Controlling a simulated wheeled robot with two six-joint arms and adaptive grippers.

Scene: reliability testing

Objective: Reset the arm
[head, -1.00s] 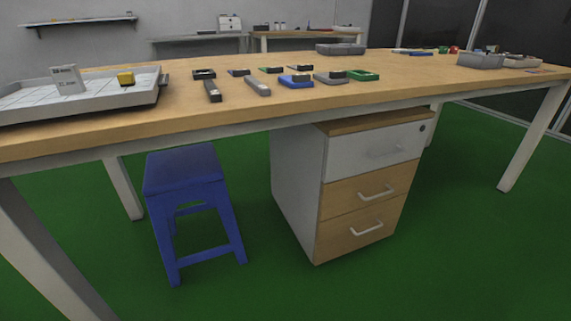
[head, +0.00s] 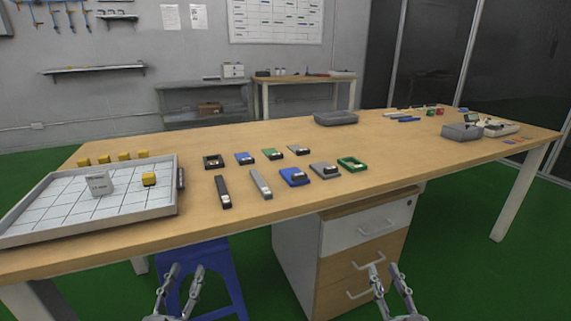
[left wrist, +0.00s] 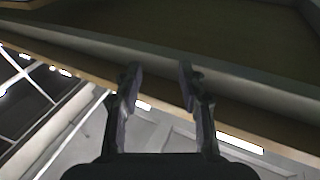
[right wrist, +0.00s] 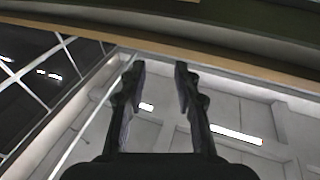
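My left gripper (head: 186,270) shows at the bottom of the head view, in front of the blue stool and below the table's front edge. Its fingers are apart with nothing between them, as the left wrist view (left wrist: 160,75) also shows. My right gripper (head: 386,268) is at the bottom of the head view, in front of the drawer cabinet. Its fingers are also apart and empty in the right wrist view (right wrist: 161,70). Both wrist views look up past the table's underside and edge toward the ceiling. Neither gripper touches anything that I can see.
The wooden table (head: 350,145) carries a white gridded tray (head: 50,207), a yellow block (head: 149,179), several small fixtures, and grey bins (head: 336,118) (head: 462,131). Below are a blue stool (head: 222,262) and a drawer cabinet (head: 296,248). The table's front edge is above both grippers.

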